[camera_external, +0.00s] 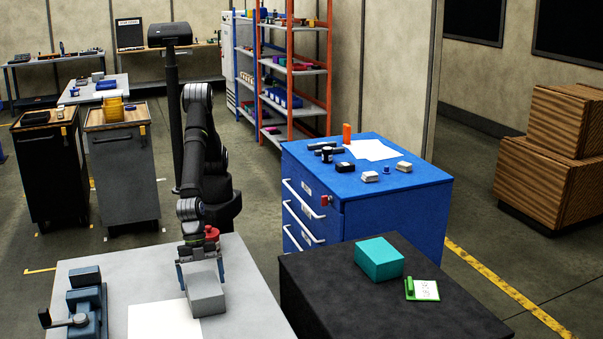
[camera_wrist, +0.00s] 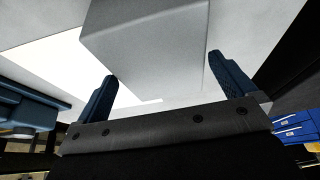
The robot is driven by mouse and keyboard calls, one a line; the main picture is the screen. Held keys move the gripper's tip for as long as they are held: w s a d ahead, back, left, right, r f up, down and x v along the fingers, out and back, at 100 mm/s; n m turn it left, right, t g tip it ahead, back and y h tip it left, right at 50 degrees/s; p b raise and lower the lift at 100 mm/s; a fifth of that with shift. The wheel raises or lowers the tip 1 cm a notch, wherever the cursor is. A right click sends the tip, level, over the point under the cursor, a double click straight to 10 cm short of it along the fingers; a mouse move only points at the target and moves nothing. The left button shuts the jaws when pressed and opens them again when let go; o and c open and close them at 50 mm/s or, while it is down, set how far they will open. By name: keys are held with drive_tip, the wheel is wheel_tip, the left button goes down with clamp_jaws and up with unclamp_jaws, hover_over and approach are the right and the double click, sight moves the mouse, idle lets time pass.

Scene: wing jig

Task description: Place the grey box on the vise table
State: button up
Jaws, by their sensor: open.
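The grey box (camera_external: 206,294) is on the light grey vise table (camera_external: 245,265), at the right edge of a white sheet (camera_external: 150,322). In the wrist view the grey box (camera_wrist: 150,50) fills the upper middle. My gripper (camera_external: 200,276) is right at the box's far side, pointing down. In the wrist view my gripper (camera_wrist: 162,72) has its two blue fingers spread wide, with the box in front of and partly between them. I cannot tell whether the fingers touch the box. The blue vise (camera_external: 86,305) stands at the table's left side.
A black table (camera_external: 310,290) to the right holds a teal box (camera_external: 379,258) and a green-clipped card (camera_external: 421,289). A blue drawer cabinet (camera_external: 400,205) with small parts on top stands behind it. The table's right part is bare.

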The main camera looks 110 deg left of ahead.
sight(203, 283)
drive_tip(key=v, duration=0.7)
drive_tip(key=shift+s+a+r, duration=0.1)
drive_tip(key=shift+r, duration=0.2)
drive_tip(key=x, duration=1.2)
drive_tip(key=shift+f, duration=0.1)
drive_tip(key=shift+r, duration=1.3)
drive_tip(key=shift+f, duration=0.1)
